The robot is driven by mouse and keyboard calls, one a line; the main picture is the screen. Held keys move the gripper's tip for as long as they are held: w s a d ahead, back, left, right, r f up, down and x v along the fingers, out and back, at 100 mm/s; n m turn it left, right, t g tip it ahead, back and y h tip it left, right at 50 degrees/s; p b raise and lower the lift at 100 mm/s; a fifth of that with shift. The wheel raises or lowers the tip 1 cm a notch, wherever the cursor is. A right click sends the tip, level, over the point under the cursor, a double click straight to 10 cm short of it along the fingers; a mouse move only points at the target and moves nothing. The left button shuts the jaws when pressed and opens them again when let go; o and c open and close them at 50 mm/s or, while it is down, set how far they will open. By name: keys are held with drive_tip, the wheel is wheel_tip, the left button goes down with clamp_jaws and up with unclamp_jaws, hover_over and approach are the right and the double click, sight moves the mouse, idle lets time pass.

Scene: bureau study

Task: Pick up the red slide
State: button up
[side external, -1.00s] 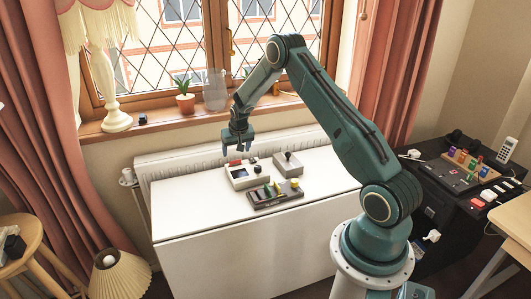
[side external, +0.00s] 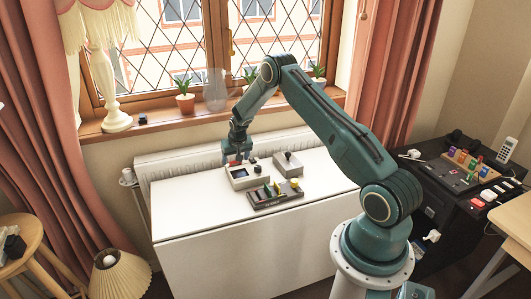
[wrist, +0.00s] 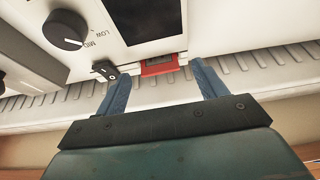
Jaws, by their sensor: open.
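The red slide (wrist: 160,66) is a small red block at the edge of a white device (wrist: 210,30) with a dark screen and a black MID/LOW knob. In the wrist view it lies between the blue fingers of my gripper (wrist: 161,72), which are open with a gap on both sides of it. In the side view my gripper (side external: 238,158) is down at the back edge of the white device (side external: 247,179) and hides most or all of the slide. I cannot tell the exact height of the fingertips.
A grey box with a lever (side external: 288,164) stands right of the device. A dark board with coloured sliders (side external: 275,195) lies in front. The white table (side external: 190,210) is clear at left. A radiator (side external: 180,157) runs behind it, under the windowsill.

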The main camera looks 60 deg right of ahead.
drive_tip(key=shift+w+d+f, duration=0.15)
drive_tip(key=shift+f, duration=0.4)
drive_tip(key=c, duration=1)
